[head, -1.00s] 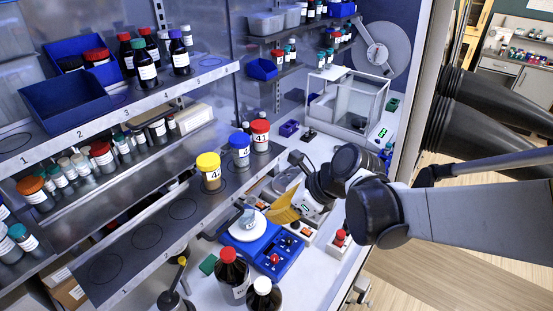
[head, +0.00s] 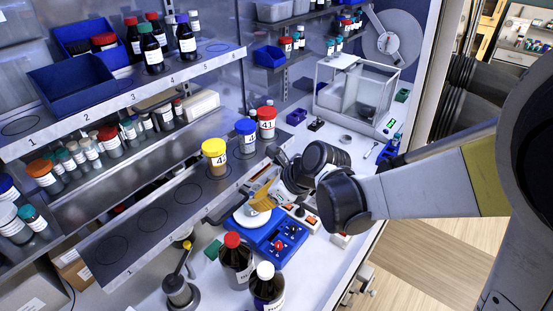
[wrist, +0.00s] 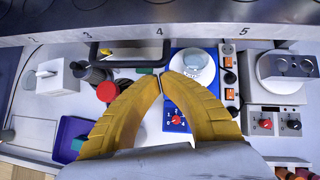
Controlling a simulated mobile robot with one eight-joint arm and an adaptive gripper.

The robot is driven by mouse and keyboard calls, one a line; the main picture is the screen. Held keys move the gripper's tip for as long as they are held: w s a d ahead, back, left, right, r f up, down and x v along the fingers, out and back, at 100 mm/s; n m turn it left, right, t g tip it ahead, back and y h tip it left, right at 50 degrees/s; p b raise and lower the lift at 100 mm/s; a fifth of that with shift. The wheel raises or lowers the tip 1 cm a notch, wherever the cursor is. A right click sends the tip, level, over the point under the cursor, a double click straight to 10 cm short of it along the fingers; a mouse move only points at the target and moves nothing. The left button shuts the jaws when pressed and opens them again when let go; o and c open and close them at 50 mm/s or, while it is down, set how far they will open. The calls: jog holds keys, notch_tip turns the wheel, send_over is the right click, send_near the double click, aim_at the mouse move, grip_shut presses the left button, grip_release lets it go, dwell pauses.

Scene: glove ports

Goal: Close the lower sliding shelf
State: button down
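The lower sliding shelf (head: 150,220) is a long grey board with ring marks, standing out over the bench in the head view. Jars with yellow (head: 214,155), blue (head: 246,135) and red (head: 266,122) lids stand on its far part. Its numbered front edge (wrist: 200,30) crosses the top of the wrist view, with a black bar handle (wrist: 125,64) below it. My gripper (wrist: 160,74) has two yellow fingers, their tips together and empty, at the handle's right end. I cannot tell whether they touch it. In the head view my gripper (head: 262,196) is above the balance.
A numbered upper shelf (head: 130,105) holds blue bins and bottles. A clear box (head: 357,88) stands at the back right.

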jog(key=w+a+b, duration=0.2)
jog(key=w+a, duration=1)
jog(key=a, duration=0.3)
jog(key=shift+a+b, duration=0.15)
jog(key=shift+b, duration=0.2)
jog(key=shift+r, duration=0.1)
